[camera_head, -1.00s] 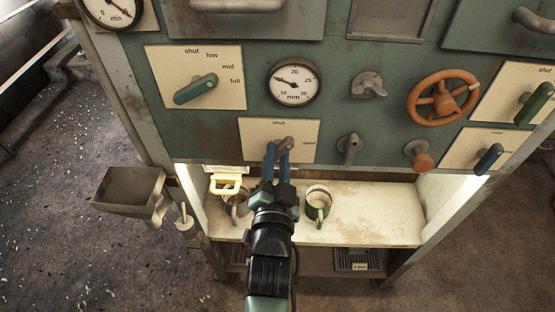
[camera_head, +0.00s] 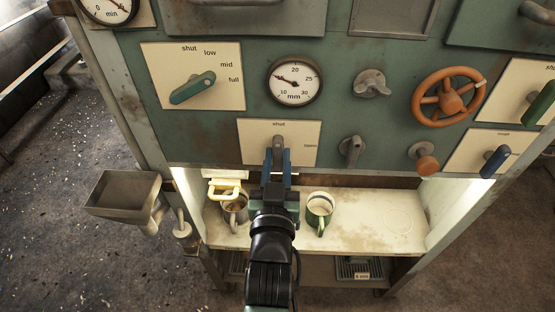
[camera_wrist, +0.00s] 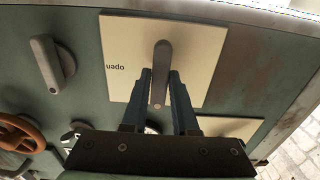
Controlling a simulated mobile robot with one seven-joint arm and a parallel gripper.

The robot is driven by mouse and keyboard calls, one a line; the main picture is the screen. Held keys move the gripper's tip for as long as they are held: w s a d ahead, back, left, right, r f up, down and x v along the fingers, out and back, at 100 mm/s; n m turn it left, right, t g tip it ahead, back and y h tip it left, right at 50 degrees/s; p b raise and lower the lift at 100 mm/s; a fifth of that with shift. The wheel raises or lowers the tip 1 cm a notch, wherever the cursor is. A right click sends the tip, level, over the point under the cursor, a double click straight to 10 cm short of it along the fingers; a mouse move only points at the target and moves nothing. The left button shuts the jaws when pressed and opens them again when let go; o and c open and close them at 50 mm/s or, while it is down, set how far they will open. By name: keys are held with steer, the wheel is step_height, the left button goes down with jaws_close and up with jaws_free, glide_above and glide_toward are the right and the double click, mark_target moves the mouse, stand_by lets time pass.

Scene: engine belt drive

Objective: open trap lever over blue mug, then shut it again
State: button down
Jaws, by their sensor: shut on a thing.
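The trap lever (camera_wrist: 161,70) is a grey handle on a cream plate (camera_head: 251,146) marked "shut" at the top and "open" at the right. It stands about upright, in line with "shut". My gripper (camera_head: 277,160) is shut on it, with one blue finger on each side; the fingers (camera_wrist: 160,95) also show in the wrist view. A mug with a green handle (camera_head: 319,211) stands to the right. I cannot clearly tell which mug is blue.
A green lever (camera_head: 193,88), a gauge (camera_head: 293,80), grey knobs (camera_head: 351,150) and an orange handwheel (camera_head: 449,97) surround the plate. A metal hopper (camera_head: 123,193) juts out at the left. The shelf's right part is clear.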

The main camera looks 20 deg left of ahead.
steer(key=shift+f, duration=0.1)
stand_by(0.3)
steer(key=c, duration=0.7)
jaws_free()
steer(key=shift+b+v, duration=0.85)
steer(key=shift+v, duration=5.65)
